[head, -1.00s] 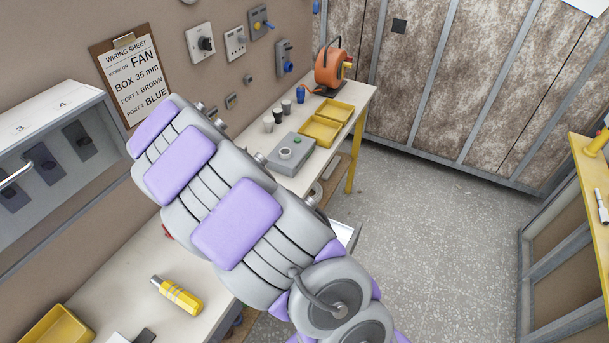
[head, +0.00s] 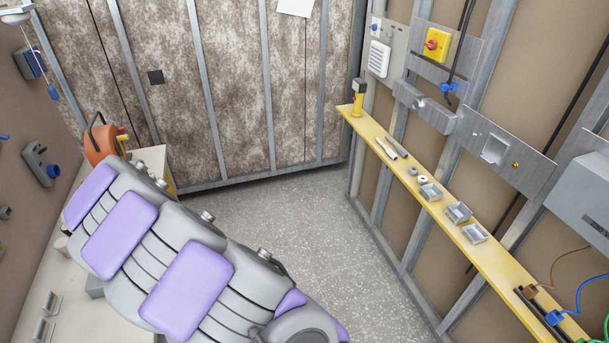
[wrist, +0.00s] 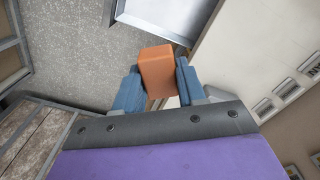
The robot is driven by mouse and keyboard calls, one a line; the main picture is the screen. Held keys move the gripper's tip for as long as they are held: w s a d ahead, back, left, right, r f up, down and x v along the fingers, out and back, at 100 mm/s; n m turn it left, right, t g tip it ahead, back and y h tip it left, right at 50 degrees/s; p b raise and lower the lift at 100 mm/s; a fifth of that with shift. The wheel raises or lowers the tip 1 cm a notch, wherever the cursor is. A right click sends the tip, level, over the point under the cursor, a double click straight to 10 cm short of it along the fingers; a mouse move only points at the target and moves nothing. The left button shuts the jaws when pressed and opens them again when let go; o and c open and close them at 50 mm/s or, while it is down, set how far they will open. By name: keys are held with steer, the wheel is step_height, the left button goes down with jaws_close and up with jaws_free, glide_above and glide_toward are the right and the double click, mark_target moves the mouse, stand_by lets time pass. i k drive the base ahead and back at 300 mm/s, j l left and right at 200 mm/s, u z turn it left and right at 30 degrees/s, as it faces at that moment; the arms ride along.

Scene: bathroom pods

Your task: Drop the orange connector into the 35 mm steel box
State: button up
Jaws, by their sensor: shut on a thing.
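In the wrist view my gripper (wrist: 157,84) is shut on the orange connector (wrist: 157,66), a block held between its two blue fingers. In the head view my arm hides the gripper and connector. Several small grey steel boxes stand in a row on the yellow shelf at right: one farther back (head: 430,191), a middle one (head: 459,212) and a nearer one (head: 475,233). I cannot read which is 35 mm. The held connector is away from that shelf, over on the workbench side.
The yellow shelf (head: 400,171) also bears a yellow tool (head: 357,98), pale rods (head: 387,148) and brown and blue connectors (head: 553,318) with wires. The workbench (head: 92,318) and an orange reel (head: 103,143) are at left. Open speckled floor (head: 290,225) lies between.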

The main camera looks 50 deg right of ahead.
mark_target(431, 192)
steer(key=z, duration=2.65)
